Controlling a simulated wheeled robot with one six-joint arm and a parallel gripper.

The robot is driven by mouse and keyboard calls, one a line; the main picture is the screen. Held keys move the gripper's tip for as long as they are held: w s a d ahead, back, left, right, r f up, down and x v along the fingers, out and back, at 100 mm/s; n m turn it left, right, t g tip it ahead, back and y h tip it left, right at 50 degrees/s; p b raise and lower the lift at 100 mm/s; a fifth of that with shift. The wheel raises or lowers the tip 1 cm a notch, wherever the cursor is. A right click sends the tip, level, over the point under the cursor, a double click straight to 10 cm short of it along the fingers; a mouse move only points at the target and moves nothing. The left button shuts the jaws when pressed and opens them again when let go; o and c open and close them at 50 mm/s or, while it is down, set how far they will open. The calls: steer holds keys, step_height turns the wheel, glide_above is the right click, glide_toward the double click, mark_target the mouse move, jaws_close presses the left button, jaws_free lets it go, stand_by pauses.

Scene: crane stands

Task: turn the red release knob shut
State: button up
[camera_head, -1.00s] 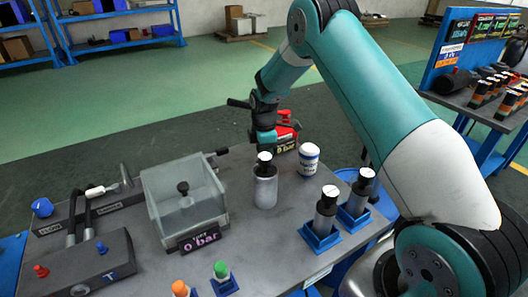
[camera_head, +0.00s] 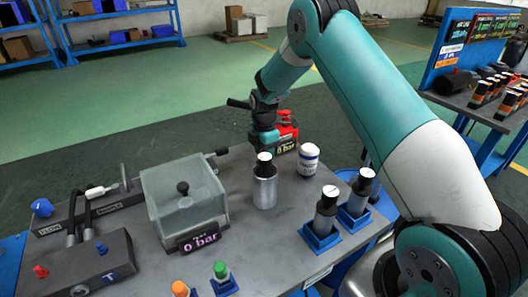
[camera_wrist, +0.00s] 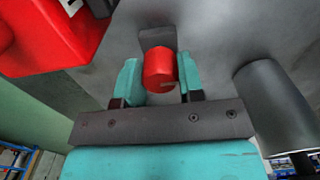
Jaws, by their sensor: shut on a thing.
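The red release knob (camera_wrist: 159,68) is a short red cylinder on a grey mount in the wrist view. It sits between the two teal fingertips of my gripper (camera_wrist: 160,77), which is shut on it. In the head view my gripper (camera_head: 265,146) points down at the far side of the table, close beside the red pump (camera_head: 287,134) with its "0 bar" display. The knob is hidden behind the gripper there. A red body fills the upper left of the wrist view (camera_wrist: 50,30).
A grey cylinder with a white top (camera_head: 265,188) and a white jar (camera_head: 308,160) stand close to my gripper. A clear-walled box (camera_head: 170,205) with a "0 bar" display is at left. Blue holders (camera_head: 322,237) with dark cylinders stand at right.

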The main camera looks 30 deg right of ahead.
steer(key=o, duration=0.9)
step_height(320, 180, up, 18)
steer(key=shift+f+b, duration=0.25)
steer(key=shift+b, duration=0.45)
steer(key=s+a+r+m+y, duration=0.1)
steer(key=s+a+r+m, duration=0.4)
steer(key=s+a, duration=0.75)
steer(key=s+a+m+y, duration=0.1)
steer(key=s+a+m, duration=0.1)
steer(key=s, duration=0.5)
steer(key=s+a+r+m+y, duration=0.1)
steer(key=s+a+m, duration=0.1)
steer(key=s, duration=0.6)
steer(key=s+a+m+y+p, duration=0.1)
steer(key=s+a+m, duration=0.1)
steer(key=s, duration=0.6)
steer(key=shift+a+r, duration=0.25)
steer(key=shift+a, duration=0.5)
